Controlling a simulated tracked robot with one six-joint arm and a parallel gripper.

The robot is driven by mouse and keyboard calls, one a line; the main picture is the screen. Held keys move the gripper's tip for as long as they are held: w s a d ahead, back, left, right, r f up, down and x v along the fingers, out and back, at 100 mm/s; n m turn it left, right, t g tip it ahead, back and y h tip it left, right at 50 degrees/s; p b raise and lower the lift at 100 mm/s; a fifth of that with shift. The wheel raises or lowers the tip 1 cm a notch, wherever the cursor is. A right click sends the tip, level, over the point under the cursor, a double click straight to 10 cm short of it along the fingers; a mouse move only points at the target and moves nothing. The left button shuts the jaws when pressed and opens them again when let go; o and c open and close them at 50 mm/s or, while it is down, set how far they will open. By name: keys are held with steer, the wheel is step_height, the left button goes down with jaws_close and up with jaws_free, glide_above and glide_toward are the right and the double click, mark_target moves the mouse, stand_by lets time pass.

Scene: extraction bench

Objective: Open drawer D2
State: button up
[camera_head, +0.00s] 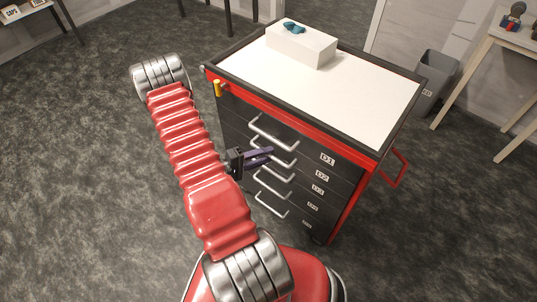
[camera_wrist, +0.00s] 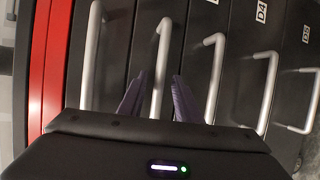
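The dark drawer cabinet shows labelled drawers with pale bar handles. Drawer D2 (camera_head: 322,176) is second from the top and looks shut, flush with its neighbours. In the wrist view the cabinet appears turned sideways, and the D2 handle (camera_wrist: 157,85) stands between my fingers. My gripper (camera_head: 268,155) is at the cabinet front, level with the upper handles. Its two purple fingers, also in the wrist view (camera_wrist: 158,98), are apart, one on each side of the D2 handle, with a gap visible on both sides. The fingertips' depth past the bar is hard to judge.
The D1 handle (camera_wrist: 90,55) and D3 handle (camera_wrist: 214,78) lie close beside my fingers. The white cabinet top (camera_head: 335,85) carries a white box (camera_head: 301,46) with a teal object on it. A grey bin (camera_head: 432,85) stands behind right. Floor at left is clear.

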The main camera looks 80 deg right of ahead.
steer(key=shift+x, duration=0.85)
steer(key=shift+c, duration=0.5)
jaws_close()
